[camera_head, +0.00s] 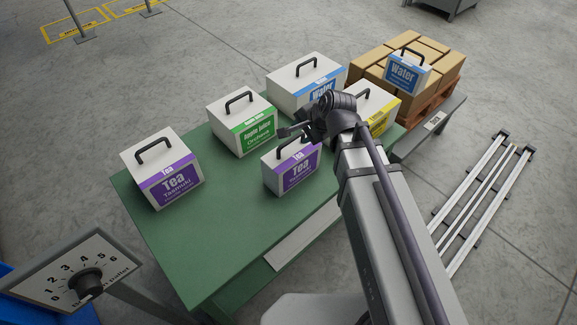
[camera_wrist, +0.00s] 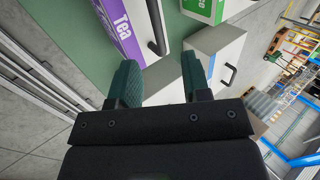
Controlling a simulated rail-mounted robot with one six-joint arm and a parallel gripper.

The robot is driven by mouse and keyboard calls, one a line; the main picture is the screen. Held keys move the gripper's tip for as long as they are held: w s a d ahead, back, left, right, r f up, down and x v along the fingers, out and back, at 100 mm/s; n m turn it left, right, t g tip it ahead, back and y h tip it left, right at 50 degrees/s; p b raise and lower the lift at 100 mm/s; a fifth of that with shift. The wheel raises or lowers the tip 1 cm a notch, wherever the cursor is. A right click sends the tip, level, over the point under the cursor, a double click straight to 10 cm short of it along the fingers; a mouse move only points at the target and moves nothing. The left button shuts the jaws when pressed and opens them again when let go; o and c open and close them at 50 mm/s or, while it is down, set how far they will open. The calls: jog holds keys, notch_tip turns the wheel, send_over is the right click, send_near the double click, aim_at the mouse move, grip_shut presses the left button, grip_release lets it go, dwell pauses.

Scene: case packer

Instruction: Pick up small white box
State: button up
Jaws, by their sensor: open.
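Two smaller white boxes show in the head view. One is a small white Tea box (camera_head: 284,178) with a purple label and dark handle, near the table's middle front. The other is a small white Water box (camera_head: 407,75) with a blue label, on top of the brown cartons. My gripper (camera_head: 289,133) is just above and behind the small Tea box, and my arm partly hides the area. In the wrist view my gripper (camera_wrist: 160,82) has its two green fingers apart. A pale box surface (camera_wrist: 163,77) shows between them; I cannot tell which box it is.
On the green table (camera_head: 212,243) stand larger boxes: Tea (camera_head: 162,168), apple juice (camera_head: 241,121), Water (camera_head: 306,82) and a yellow-labelled one (camera_head: 379,110), partly behind my arm. Cartons (camera_head: 440,66) stand on a pallet at the back right. The table's front left is clear.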

aim_at(293, 139)
jog(key=b+x, duration=0.1)
jog(key=x, duration=0.1)
jog(key=b+x, duration=0.1)
jog(key=x, duration=0.1)
jog(key=shift+d+f+b, duration=0.1)
jog(key=shift+f+b, duration=0.25)
jog(key=shift+f, duration=0.05)
jog(key=shift+w, duration=0.1)
jog(key=b+x, duration=0.4)
jog(key=x, duration=0.1)
jog(key=shift+f+b, duration=0.2)
jog(key=shift+b, duration=0.15)
jog(key=shift+r, duration=0.25)
grip_shut()
